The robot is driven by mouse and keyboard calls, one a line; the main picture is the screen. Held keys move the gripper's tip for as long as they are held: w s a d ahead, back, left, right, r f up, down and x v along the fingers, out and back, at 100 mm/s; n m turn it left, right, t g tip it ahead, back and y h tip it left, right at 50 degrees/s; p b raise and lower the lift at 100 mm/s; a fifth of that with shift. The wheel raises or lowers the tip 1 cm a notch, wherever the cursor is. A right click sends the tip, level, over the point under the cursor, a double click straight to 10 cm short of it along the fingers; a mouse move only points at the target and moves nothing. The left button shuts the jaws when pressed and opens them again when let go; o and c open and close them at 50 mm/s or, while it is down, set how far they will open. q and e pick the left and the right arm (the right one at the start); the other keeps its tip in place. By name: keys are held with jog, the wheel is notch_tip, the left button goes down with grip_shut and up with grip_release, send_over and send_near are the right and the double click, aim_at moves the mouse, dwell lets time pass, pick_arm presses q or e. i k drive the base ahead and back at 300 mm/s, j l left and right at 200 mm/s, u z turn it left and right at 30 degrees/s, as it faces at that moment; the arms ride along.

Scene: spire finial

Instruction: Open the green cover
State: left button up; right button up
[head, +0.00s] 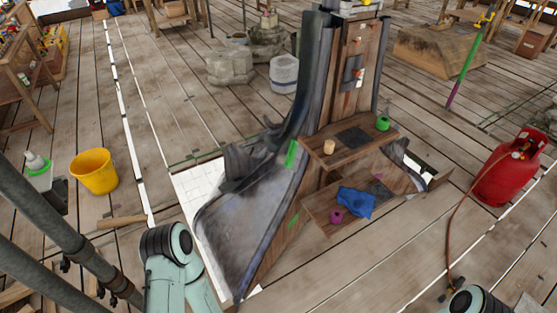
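A small round green item (383,123) sits on the right end of the upper wooden shelf (350,139) of the spire structure (341,80). A bright green strip (291,154) shows upright on the structure's left edge. I cannot tell which green part is the cover, or whether it is open or shut. My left arm comes in at the bottom, left of the structure, and a small part of my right arm shows at the bottom right. Neither gripper's fingers are in view.
A blue cloth (355,202) and a purple item (336,216) lie on the lower shelf. A yellow bucket (94,171) stands left. A red gas cylinder (509,167) with a hose stands right. White containers (284,74) stand behind. Plank floor is open between them.

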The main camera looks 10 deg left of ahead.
aim_at(295, 154)
jog(key=k+j+z, duration=0.15)
jog(key=k+j, duration=0.8)
jog(key=k, duration=0.15)
jog(key=z, duration=1.3)
jog(key=i+z, duration=0.1)
jog(key=z, duration=1.25)
jog(key=j+z, duration=0.1)
jog(key=z, duration=0.55)
jog(key=j+z, duration=0.1)
jog(key=z, duration=1.2)
jog(key=j+z, duration=0.15)
jog(key=z, duration=0.55)
jog(key=j+z, duration=0.1)
jog(key=z, duration=0.3)
jog(key=k+j+z, duration=0.1)
jog(key=z, duration=0.75)
jog(key=k+j+z, duration=0.1)
jog(key=z, duration=0.35)
jog(key=k+j, duration=0.1)
jog(key=k, duration=1)
jog(key=k+u, duration=0.15)
jog(key=k, duration=0.35)
jog(key=k+j+u, duration=0.2)
jog(key=k, duration=0.35)
jog(key=l, duration=0.1)
